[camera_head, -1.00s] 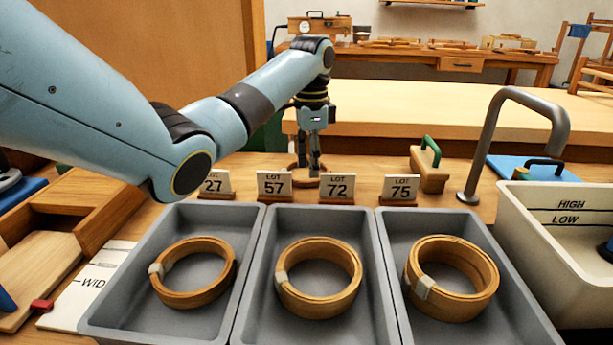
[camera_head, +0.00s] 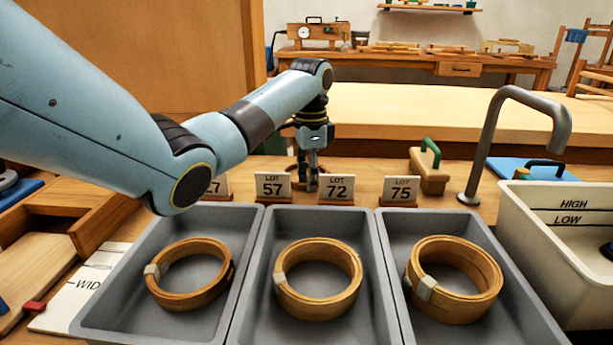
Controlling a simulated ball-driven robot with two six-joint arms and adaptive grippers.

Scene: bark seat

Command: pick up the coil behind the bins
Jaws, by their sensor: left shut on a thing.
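My left gripper (camera_head: 310,184) points straight down behind the bins, in the gap between the LOT 57 card (camera_head: 273,186) and the LOT 72 card (camera_head: 336,189). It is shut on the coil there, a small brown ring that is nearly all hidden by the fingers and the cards. Three grey bins stand in front: the left bin (camera_head: 122,300), the middle bin (camera_head: 262,320) and the right bin (camera_head: 395,270). Each holds a wooden coil with a pale clip: left (camera_head: 190,298), middle (camera_head: 318,311), right (camera_head: 455,310). My right gripper is out of view.
A LOT 75 card (camera_head: 400,190) stands behind the right bin. A green-handled wooden block (camera_head: 428,178) and a grey bent pipe (camera_head: 480,150) stand behind it. A cream tank (camera_head: 530,250) is at the right. A wooden tray (camera_head: 95,235) lies at the left.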

